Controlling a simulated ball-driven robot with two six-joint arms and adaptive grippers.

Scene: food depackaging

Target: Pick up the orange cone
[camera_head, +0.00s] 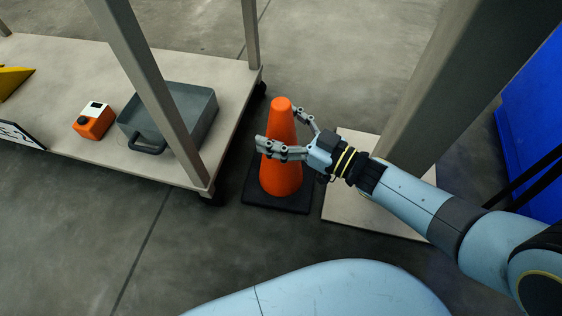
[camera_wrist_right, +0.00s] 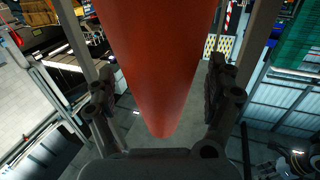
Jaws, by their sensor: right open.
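An orange cone (camera_head: 281,172) with a dark square base (camera_head: 254,197) stands upright on the floor in the head view. My right gripper (camera_head: 283,130) is at the cone's upper half, with one finger on the near side and one on the far side. The gripper is open. In the right wrist view the cone (camera_wrist_right: 160,70) fills the middle between the two fingers of my right gripper (camera_wrist_right: 163,92). A gap shows on each side near its narrow tip. My left gripper is in neither view.
A wheeled cart (camera_head: 219,140) stands left of the cone, with a grey case (camera_head: 190,103) and an orange box (camera_head: 92,123) on its deck. A grey column on a pale base plate (camera_head: 345,208) stands to the right. A blue panel (camera_head: 532,120) is at the far right.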

